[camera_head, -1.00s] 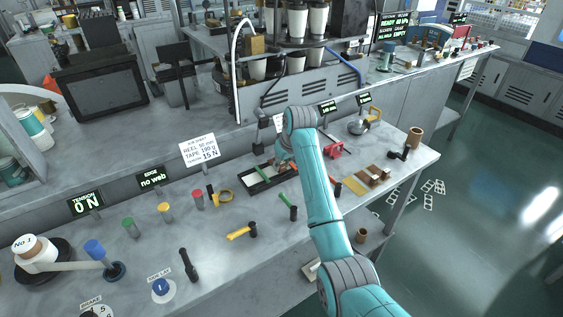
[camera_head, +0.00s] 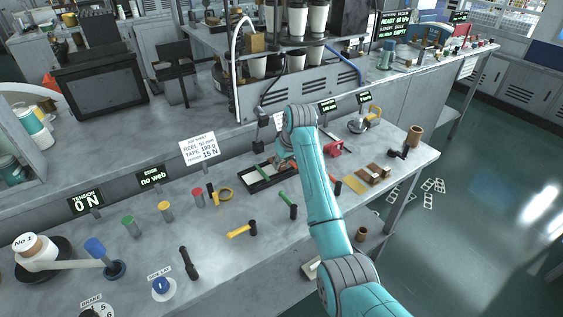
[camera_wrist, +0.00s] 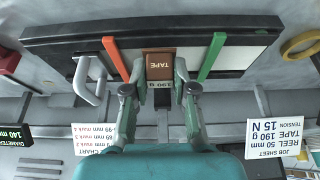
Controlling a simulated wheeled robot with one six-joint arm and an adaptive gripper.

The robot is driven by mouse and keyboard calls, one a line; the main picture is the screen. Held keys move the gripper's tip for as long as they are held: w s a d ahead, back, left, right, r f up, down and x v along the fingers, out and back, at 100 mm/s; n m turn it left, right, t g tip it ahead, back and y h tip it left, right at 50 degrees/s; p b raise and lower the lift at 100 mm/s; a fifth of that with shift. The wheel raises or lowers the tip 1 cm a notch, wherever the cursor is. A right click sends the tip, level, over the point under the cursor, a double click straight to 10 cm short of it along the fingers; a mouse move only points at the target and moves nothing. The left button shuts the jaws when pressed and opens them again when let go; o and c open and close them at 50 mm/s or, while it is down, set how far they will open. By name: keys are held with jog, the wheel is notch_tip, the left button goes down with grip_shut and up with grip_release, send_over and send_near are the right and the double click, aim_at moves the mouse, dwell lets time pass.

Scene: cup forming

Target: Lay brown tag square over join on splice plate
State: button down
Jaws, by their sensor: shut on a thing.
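The brown tag (camera_wrist: 159,66), a small square with upside-down lettering, is between the fingers of my gripper (camera_wrist: 159,80) in the wrist view. My gripper is shut on it. The join is hidden behind the tag. I cannot tell whether the tag touches the plate. An orange lever (camera_wrist: 115,58) and a green lever (camera_wrist: 213,57) flank it. In the head view, my arm partly hides the splice plate (camera_head: 247,184), and the tag is not clear there.
A grey crank-shaped handle (camera_wrist: 88,82) stands by the plate. Brown pieces (camera_head: 377,173) and a yellow sheet (camera_head: 354,185) lie to the right.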

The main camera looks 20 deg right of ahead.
jog(key=shift+f, duration=0.7)
dwell(0.4)
jog(key=shift+c, duration=1.9)
grip_release()
jog(key=shift+r, duration=4.05)
